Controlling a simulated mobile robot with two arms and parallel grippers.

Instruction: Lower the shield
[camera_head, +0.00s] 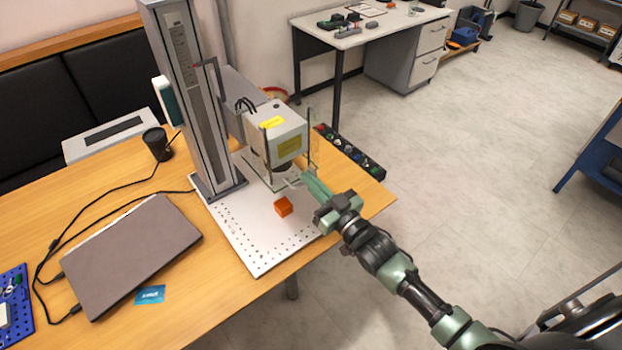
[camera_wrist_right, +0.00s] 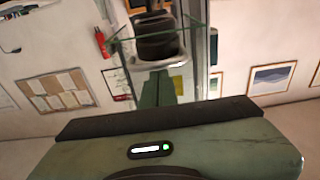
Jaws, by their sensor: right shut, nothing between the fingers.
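The shield (camera_head: 314,150) is a clear, green-edged guard around the underside of the laser head (camera_head: 281,135). Its thin edges also show in the right wrist view (camera_wrist_right: 128,39), around the dark lens (camera_wrist_right: 160,42). My right gripper (camera_head: 306,178) is shut and empty, with its green fingers pointing toward the shield's lower edge. In the wrist view its fingers (camera_wrist_right: 162,88) reach up toward the pale rim below the lens. I cannot tell whether they touch the shield. My left gripper is not in view.
The grey column (camera_head: 195,100) stands at the left. A dark control strip (camera_head: 352,152) lies behind the gripper. A closed laptop (camera_head: 133,254) lies on the wooden table.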

